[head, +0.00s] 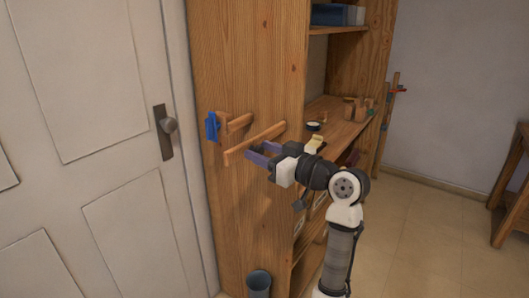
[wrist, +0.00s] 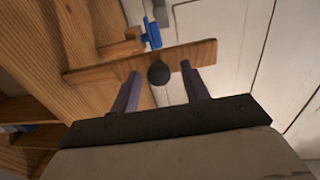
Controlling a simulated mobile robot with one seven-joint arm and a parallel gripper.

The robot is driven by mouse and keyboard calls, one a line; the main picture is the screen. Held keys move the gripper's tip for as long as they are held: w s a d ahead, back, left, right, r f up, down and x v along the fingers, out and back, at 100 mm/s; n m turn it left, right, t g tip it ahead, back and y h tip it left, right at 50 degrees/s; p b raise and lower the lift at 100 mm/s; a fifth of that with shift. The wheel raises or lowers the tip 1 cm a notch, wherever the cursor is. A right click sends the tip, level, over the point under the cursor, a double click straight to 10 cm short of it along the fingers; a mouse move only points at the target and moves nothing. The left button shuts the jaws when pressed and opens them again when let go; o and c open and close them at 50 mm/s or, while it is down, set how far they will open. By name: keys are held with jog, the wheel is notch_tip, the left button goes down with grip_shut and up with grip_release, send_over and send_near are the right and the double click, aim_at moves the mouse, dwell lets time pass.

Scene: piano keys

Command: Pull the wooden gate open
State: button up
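The wooden gate appears as a narrow wooden plank (head: 240,150) on the side of the tall wooden cabinet. In the wrist view the plank (wrist: 95,72) runs across the picture with a round dark knob (wrist: 158,73) on its face. My gripper (head: 262,153) is at the plank's front side, near its right half. In the wrist view its two purple fingers (wrist: 160,82) are apart, one on each side of the knob, with a gap to it on both sides. I cannot tell whether the fingertips touch the plank. The knob is not clear in the head view.
A wooden block (head: 236,123) with a blue piece (head: 211,127) sits just behind the plank. A white door (head: 100,200) with a dark handle is at left. The cabinet shelf (head: 340,131) holds small items. A blue-grey bin (head: 258,283) stands below. Floor (head: 420,235) at right is clear.

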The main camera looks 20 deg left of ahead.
jog(key=shift+d, duration=0.1)
jog(key=b+v, duration=0.3)
jog(key=v, duration=1)
jog(key=shift+s+d, duration=0.2)
jog(key=shift+d, duration=0.1)
